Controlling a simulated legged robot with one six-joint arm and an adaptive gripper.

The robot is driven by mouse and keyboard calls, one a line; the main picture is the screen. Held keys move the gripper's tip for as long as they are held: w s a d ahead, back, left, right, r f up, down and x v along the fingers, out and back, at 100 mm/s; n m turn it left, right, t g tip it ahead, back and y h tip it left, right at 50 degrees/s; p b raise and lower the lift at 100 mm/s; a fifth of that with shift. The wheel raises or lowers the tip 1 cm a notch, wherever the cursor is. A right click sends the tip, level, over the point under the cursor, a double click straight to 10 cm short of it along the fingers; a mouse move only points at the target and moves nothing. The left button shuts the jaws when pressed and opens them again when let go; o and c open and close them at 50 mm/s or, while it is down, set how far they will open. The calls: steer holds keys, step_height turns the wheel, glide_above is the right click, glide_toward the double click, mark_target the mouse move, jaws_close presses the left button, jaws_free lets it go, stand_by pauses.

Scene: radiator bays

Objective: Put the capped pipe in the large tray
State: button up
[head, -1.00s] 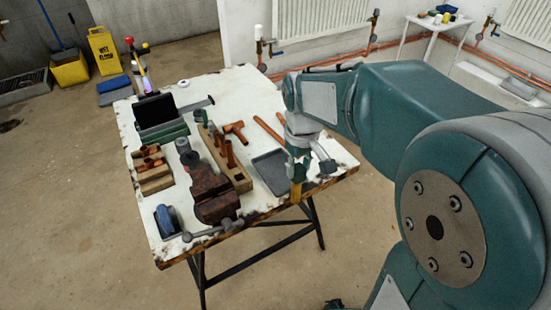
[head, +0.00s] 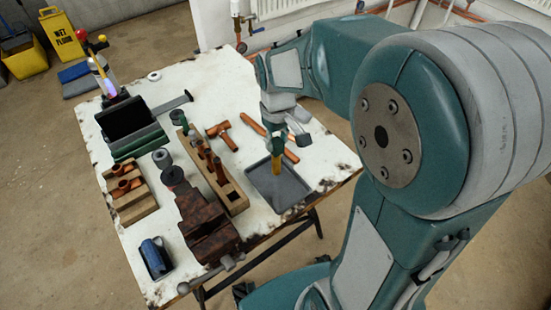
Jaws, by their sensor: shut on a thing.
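My gripper (head: 284,138) is shut on an upright yellow-orange piece, which I take to be the capped pipe (head: 277,165). A green part shows just above it, and its cap is hard to make out. The large grey tray (head: 292,196) lies flat on the table towards the front right. In the head view the pipe's lower end overlaps the far part of the tray. I cannot tell whether it touches the tray floor or hangs above it. The tray's visible floor is bare.
A wooden block with upright copper pipes (head: 234,196) and a rusty vise (head: 208,228) stand left of the tray. Loose copper pieces (head: 222,133) lie behind it. The table's front edge is close.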

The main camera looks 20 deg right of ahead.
mark_target(277, 155)
steer(key=shift+f, duration=2.9)
steer(key=o, duration=1)
step_height(277, 155, up, 12)
steer(key=shift+r, duration=0.1)
steer(key=shift+s+r, duration=0.25)
steer(key=shift+s, duration=0.05)
steer(key=s+r+m+t, duration=0.3)
steer(key=s+r+t, duration=0.1)
steer(key=s, duration=0.9)
steer(key=shift+s+m+t, duration=0.3)
steer(key=shift+t, duration=0.5)
